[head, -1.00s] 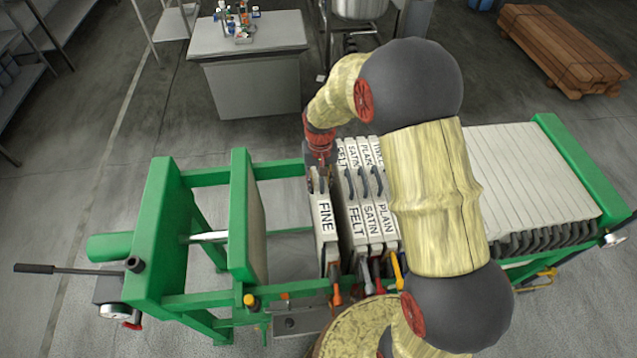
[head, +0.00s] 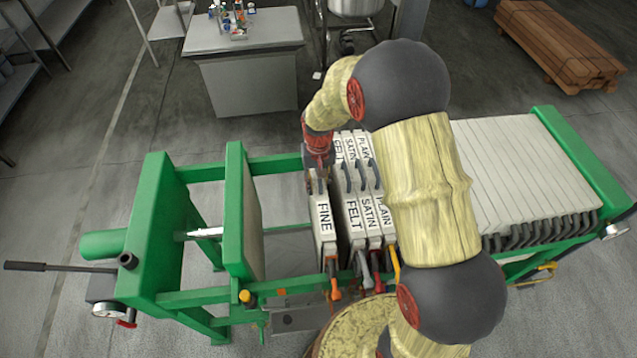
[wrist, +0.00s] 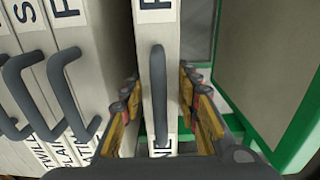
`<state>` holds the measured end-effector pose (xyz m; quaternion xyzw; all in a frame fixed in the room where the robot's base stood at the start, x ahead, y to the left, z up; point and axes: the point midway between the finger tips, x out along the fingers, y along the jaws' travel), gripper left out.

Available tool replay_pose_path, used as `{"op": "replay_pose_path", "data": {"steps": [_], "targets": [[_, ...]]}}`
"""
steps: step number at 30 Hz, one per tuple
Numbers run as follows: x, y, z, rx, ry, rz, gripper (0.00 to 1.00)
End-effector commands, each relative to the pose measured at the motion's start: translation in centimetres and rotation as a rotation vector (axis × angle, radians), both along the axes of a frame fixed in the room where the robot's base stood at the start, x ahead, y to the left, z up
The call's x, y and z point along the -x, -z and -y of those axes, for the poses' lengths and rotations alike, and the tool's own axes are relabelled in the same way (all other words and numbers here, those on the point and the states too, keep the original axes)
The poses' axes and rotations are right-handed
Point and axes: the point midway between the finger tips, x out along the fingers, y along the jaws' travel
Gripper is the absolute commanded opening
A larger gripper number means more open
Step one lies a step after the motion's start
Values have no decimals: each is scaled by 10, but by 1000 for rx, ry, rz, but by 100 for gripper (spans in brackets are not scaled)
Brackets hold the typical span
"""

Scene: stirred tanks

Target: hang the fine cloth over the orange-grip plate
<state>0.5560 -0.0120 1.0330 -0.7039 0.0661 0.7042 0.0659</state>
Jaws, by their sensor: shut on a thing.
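The fine cloth (head: 324,234) is a pale panel labelled FINE with a dark handle on top. In the head view it hangs upright at the left end of a short row of labelled cloths. The orange grip (head: 334,284) of a plate shows just below its near edge; the cloth appears to cover that plate, whose body is hidden. My gripper (head: 318,176) is at the top of the fine cloth. The contact itself is partly hidden.
The felt cloth (head: 354,218), a satin cloth (head: 372,212) and plain cloths stand close to the right. A green press plate (head: 240,220) stands to the left, with an open gap between. More pale plates (head: 530,180) fill the right. A round drum top (head: 345,330) is in front.

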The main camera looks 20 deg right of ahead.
Motion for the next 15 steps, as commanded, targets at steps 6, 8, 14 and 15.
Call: {"op": "replay_pose_path", "data": {"steps": [6, 8, 14, 15], "targets": [[-1, -1, 0, 0, 0, 1, 38], [0, -1, 0, 0, 0, 1, 41], [0, 0, 0, 0, 0, 0, 53], [0, 0, 0, 0, 0, 0, 53]]}}
